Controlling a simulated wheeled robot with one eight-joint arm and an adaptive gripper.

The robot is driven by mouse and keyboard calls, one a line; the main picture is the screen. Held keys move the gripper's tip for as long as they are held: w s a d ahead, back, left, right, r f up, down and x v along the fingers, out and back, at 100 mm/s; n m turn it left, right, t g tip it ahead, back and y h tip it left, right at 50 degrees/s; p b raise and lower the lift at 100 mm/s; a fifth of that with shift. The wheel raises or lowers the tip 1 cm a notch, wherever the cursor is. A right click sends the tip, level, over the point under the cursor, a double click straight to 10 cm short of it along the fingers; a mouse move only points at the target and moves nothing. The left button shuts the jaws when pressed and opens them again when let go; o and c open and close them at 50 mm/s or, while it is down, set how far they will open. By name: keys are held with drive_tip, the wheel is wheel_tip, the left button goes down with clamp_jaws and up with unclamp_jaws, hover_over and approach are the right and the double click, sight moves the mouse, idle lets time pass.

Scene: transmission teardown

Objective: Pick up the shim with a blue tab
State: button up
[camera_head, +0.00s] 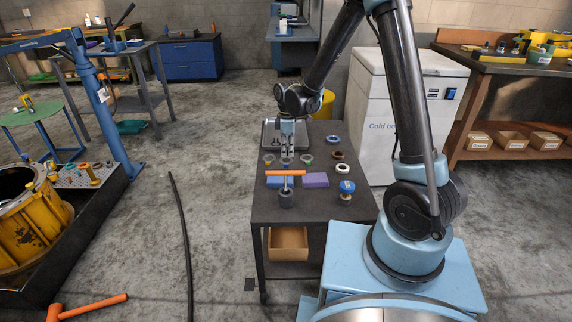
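My gripper (288,151) points down over the back part of a dark work table (325,212). Its fingertips are just above or at a small grey ring (287,161); I cannot tell whether they touch. Several ring-shaped pieces lie around it: a dark one (268,158) to the left, a greenish one (307,159) to the right, and brown and pale ones farther right. A blue tab cannot be made out on any ring at this size, so I cannot tell which is the shim. The finger gap is too small to judge.
A blue block (276,183) and a purple block (315,180) lie in front of the rings. A blue-topped piece (347,185) sits near the right edge.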

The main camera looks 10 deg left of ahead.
drive_tip(key=shift+a+f, duration=0.1)
drive_tip(key=shift+f, duration=2.85)
clamp_jaws()
